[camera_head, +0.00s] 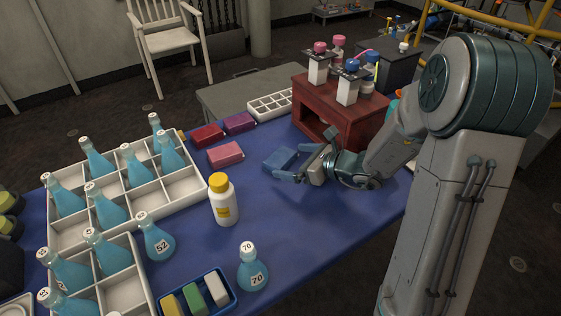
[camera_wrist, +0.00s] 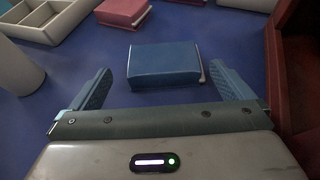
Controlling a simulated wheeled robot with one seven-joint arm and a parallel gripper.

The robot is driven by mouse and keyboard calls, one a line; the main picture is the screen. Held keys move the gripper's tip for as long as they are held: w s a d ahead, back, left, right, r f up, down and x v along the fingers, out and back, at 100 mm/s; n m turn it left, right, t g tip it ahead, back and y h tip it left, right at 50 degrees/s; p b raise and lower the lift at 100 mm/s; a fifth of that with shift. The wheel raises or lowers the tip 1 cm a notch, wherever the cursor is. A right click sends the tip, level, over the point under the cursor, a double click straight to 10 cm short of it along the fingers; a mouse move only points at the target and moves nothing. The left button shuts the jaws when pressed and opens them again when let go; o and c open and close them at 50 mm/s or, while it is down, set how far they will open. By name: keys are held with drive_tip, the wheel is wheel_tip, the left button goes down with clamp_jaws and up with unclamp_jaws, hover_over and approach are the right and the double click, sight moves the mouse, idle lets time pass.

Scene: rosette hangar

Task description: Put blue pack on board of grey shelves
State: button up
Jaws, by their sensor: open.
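The blue pack (camera_wrist: 164,65) lies flat on the blue-topped table, ahead of my gripper and between the lines of its two fingers. My gripper (camera_wrist: 165,88) is open and empty, with the pack just beyond the fingertips in the wrist view. In the head view the blue pack (camera_head: 281,159) lies left of my gripper (camera_head: 298,163), beside the red-brown wooden stand. I cannot make out grey shelves with certainty in either view.
The red-brown stand (camera_head: 338,112) is close on the right of my gripper. Pink and red packs (camera_head: 225,154) lie to the left. A white bottle (camera_head: 222,200), flasks in a white divided tray (camera_head: 130,185) and a blue tray (camera_head: 197,297) stand further left and nearer.

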sight(283, 157)
drive_tip(key=shift+w+b+x, duration=0.25)
drive_tip(key=shift+b+x, duration=0.15)
drive_tip(key=shift+x, duration=2.3)
drive_tip(key=shift+d, duration=0.1)
drive_tip(key=c, duration=0.9)
drive_tip(key=shift+r, duration=0.1)
